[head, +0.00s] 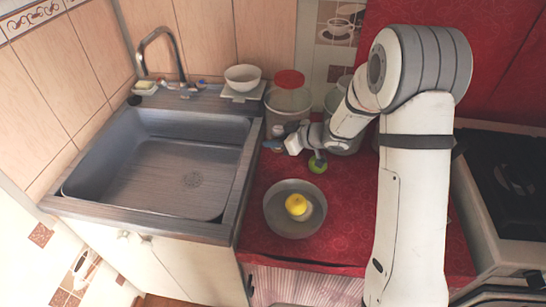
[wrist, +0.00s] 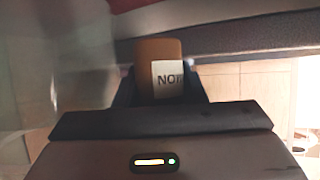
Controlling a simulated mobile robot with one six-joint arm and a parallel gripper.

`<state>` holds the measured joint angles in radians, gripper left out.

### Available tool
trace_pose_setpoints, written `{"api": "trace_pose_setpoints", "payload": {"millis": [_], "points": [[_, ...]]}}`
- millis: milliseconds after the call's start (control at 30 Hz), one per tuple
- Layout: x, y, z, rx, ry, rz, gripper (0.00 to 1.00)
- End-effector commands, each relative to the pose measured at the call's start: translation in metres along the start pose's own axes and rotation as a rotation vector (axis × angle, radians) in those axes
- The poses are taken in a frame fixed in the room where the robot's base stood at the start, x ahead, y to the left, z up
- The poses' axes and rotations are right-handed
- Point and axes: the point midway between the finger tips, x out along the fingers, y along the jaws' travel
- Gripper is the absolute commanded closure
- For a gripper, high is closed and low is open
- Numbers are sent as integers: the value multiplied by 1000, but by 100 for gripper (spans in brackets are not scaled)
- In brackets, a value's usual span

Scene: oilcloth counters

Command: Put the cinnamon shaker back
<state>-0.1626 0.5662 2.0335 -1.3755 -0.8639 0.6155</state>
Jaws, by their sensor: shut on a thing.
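In the wrist view, a brown-orange shaker (wrist: 157,50) with a white label showing part of a word, like "NO" and a cut-off letter, stands between the fingers. I take it for the cinnamon shaker. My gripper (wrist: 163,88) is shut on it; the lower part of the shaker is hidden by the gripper. In the head view, my gripper (head: 274,144) is at the sink's right edge, in front of the red-lidded canister. The shaker is too small or hidden to make out clearly there.
A clear canister with a red lid (head: 288,98) stands just behind my gripper. A grey bowl (head: 275,222) holding a yellow fruit (head: 297,205) and a green round thing (head: 317,165) are on the red oilcloth. The sink (head: 160,165) is left, a white bowl (head: 243,75) behind, the stove (head: 510,180) right.

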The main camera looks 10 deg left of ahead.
Motion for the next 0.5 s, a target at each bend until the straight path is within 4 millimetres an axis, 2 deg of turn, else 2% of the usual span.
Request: {"api": "trace_pose_setpoints", "payload": {"millis": [300, 500], "points": [[20, 0, 38, 4, -1, 0, 86], [28, 1, 52, 2, 1, 2, 86]]}}
